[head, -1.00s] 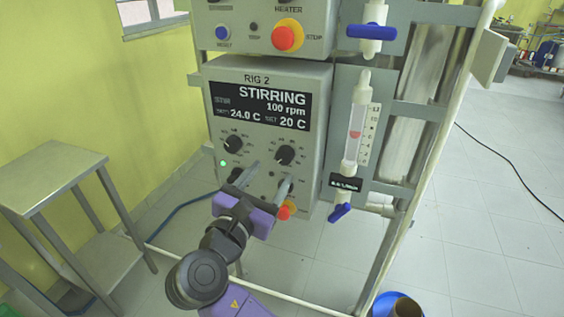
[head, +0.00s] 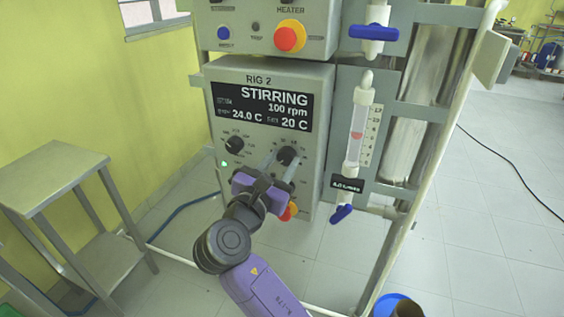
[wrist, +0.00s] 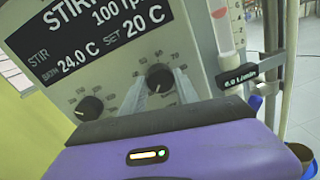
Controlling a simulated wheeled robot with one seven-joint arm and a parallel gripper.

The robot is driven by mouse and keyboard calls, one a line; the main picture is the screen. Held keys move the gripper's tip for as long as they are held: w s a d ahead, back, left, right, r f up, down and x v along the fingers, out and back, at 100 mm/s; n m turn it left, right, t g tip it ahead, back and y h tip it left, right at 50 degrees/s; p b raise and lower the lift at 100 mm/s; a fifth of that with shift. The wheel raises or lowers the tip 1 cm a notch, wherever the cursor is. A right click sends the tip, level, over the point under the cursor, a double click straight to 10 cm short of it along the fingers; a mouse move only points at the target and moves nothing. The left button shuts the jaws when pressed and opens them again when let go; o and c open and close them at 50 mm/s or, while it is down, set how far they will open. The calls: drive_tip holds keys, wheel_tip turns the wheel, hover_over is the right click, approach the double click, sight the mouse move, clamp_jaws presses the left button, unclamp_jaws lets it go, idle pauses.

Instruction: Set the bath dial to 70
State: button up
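The RIG 2 control box (head: 322,100) has a display (head: 262,107) reading STIRRING, 100 rpm, 24.0 C and SET 20 C. The right black dial (head: 286,154), with temperature-like numbers around it, also shows in the wrist view (wrist: 159,76). My gripper (head: 277,160) is in front of the box at this dial. In the wrist view its two fingers (wrist: 161,88) are apart, one on each side of the dial's lower part. Whether they touch the dial I cannot tell. The left black dial (head: 235,144) is clear of the gripper.
A red-and-yellow stop button (head: 288,211) sits low on the box, partly behind my gripper. Another stop button (head: 289,36) is on the upper box. A flowmeter (head: 359,125) with blue valves stands right of the box. A metal side table (head: 50,170) stands left.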

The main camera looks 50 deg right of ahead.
clamp_jaws()
drive_tip(key=shift+m, duration=0.3)
